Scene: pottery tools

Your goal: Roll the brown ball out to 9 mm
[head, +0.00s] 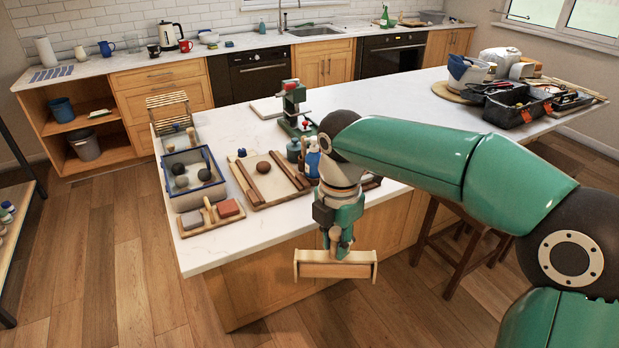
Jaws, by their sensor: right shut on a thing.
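The brown ball (263,168) sits on a pale board (272,187) on the white island counter. It lies between two brown wooden strips (249,183) that run along the board. My right gripper (338,236) is shut on the upright handle of a wooden roller tool (335,264). It holds the roller in the air off the counter's near edge, to the right of and nearer than the ball. The roller is apart from the ball and board. My left gripper is not in view.
A blue-rimmed bin (186,198) with dark and grey balls stands left of the board, behind a small tray (211,219) of tools and blocks. A green press (293,105) and a blue bottle (313,158) stand behind and right. The counter's near left corner is clear.

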